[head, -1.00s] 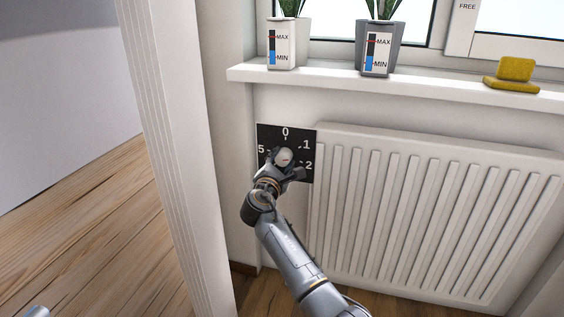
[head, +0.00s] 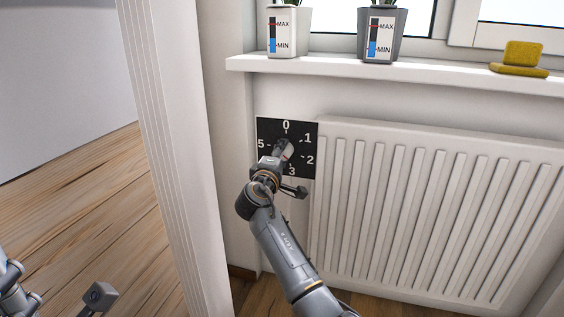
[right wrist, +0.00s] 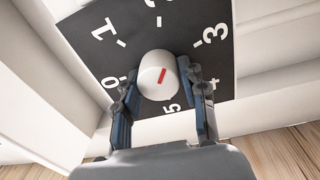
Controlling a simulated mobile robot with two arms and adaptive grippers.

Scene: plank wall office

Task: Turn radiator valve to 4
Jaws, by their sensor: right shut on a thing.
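The radiator valve is a white round knob (right wrist: 154,78) with a red mark, on a black square dial plate (head: 309,171) numbered 0 to 5. My right gripper (right wrist: 160,82) is shut on the knob, one finger on each side. In the right wrist view the red line slants between the 2–3 side and the 0–5 side; which end is the pointer I cannot tell. In the head view my right gripper (head: 284,155) hides part of the knob and the 4 on the plate. My left gripper (head: 98,296) is only partly in view at the bottom left.
A white ribbed radiator (head: 430,215) stands right of the dial plate. The windowsill (head: 420,80) above carries a white planter (head: 283,35), a grey planter (head: 380,40) and a yellow object (head: 520,58). A white wall edge (head: 170,150) stands at the left, with open wooden floor beyond.

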